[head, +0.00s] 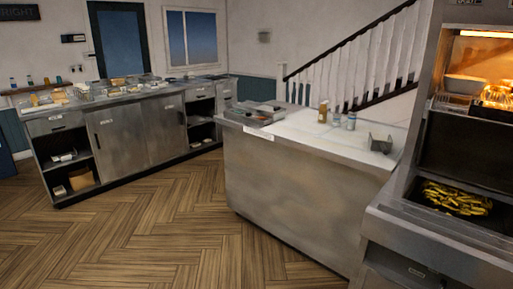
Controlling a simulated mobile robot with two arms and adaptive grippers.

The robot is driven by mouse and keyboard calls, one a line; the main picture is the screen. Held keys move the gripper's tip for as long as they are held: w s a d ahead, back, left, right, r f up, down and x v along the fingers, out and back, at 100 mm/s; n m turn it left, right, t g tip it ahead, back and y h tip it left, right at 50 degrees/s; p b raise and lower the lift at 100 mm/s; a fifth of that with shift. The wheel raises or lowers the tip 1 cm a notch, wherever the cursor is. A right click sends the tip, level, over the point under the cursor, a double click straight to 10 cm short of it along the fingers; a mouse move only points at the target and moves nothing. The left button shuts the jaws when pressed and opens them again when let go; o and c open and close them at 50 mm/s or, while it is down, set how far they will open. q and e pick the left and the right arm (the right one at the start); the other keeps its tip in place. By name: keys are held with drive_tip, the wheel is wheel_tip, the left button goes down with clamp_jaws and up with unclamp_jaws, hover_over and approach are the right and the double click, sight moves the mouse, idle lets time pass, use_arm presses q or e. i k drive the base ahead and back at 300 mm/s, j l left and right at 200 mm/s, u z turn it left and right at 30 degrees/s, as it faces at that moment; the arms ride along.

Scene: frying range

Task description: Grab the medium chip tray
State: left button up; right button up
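I cannot tell for certain which thing is the medium chip tray. A pale, shallow tray (465,84) sits on the lit upper shelf of the frying range at the right. Small light-coloured items (64,157) lie on the open shelves of the far left counter, too small to make out. A pile of yellow chips (456,198) lies in the dark well of the range. Neither of my grippers shows in the head view.
A steel island counter (297,189) with a white top stands in the middle, carrying a grey container (252,112), bottles (323,112) and a small metal holder (380,143). A long steel counter (130,136) runs along the back left. The wooden floor (150,235) is clear.

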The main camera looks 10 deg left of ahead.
sight(113, 94)
drive_tip(key=i+j+u, duration=1.05)
drive_tip(key=i+u, duration=0.55)
drive_tip(key=i, duration=2.2)
drive_tip(key=i+z, duration=0.2)
drive_tip(key=i, duration=0.3)
drive_tip(key=i+j+z, duration=0.15)
drive_tip(key=i, duration=0.3)
drive_tip(key=i+j+z, duration=0.2)
drive_tip(key=i, duration=0.25)
